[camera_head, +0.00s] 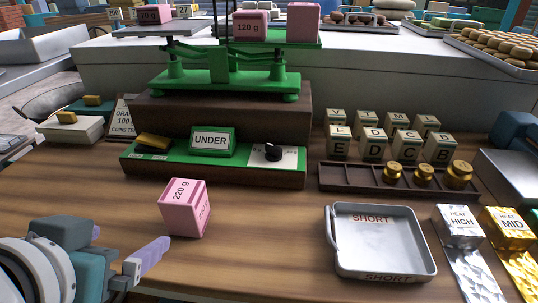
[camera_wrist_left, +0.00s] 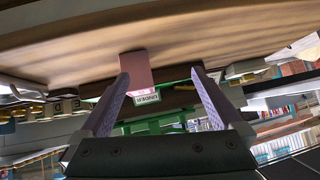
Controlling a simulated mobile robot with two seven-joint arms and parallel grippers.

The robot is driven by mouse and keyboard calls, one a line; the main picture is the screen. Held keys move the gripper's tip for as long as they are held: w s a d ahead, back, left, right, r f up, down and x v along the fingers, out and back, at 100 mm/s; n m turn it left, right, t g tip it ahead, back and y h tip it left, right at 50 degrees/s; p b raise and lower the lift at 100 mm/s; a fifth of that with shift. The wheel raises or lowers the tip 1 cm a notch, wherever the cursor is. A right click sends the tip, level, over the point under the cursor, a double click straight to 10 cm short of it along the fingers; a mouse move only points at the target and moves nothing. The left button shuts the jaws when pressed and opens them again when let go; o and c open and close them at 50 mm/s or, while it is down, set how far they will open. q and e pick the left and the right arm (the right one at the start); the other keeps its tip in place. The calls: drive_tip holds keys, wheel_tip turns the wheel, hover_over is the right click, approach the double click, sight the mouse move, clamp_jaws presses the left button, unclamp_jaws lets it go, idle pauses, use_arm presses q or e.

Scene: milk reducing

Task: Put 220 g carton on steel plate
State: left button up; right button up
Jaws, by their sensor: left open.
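The pink 220 g carton (camera_head: 184,208) stands on the wooden table, in front of the green control board. My left gripper (camera_head: 133,238) is open and empty at the lower left, low and just left of the carton, apart from it. In the left wrist view, the carton (camera_wrist_left: 137,72) shows ahead, near one of the two spread fingers (camera_wrist_left: 160,78). A grey steel-looking plate (camera_head: 190,27) is the left pan of the green balance. A metal tray marked SHORT (camera_head: 385,240) lies on the table to the right. My right gripper is not in view.
The green balance (camera_head: 225,75) stands on a dark block, with a 120 g carton (camera_head: 250,26) on its right pan. A control board (camera_head: 226,141) marked UNDER lies before it. Lettered blocks (camera_head: 373,143) and brass weights (camera_head: 424,176) are right. Table between carton and tray is clear.

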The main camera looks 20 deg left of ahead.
sight(175, 208)
use_arm(q)
drive_tip(key=w+t, duration=0.1)
drive_tip(key=w+t+b, duration=0.1)
drive_tip(key=w+d+f+t, duration=0.1)
drive_tip(key=w, duration=0.1)
drive_tip(key=shift+b, duration=0.35)
drive_tip(key=shift+w+d+t+h, duration=0.45)
drive_tip(key=shift+w+t+h, duration=0.05)
drive_tip(key=shift+t+h, duration=0.1)
drive_tip(key=x, duration=0.5)
drive_tip(key=shift+w, duration=0.15)
drive_tip(key=shift+x, duration=2.25)
drive_tip(key=shift+d+r, duration=0.15)
clamp_jaws()
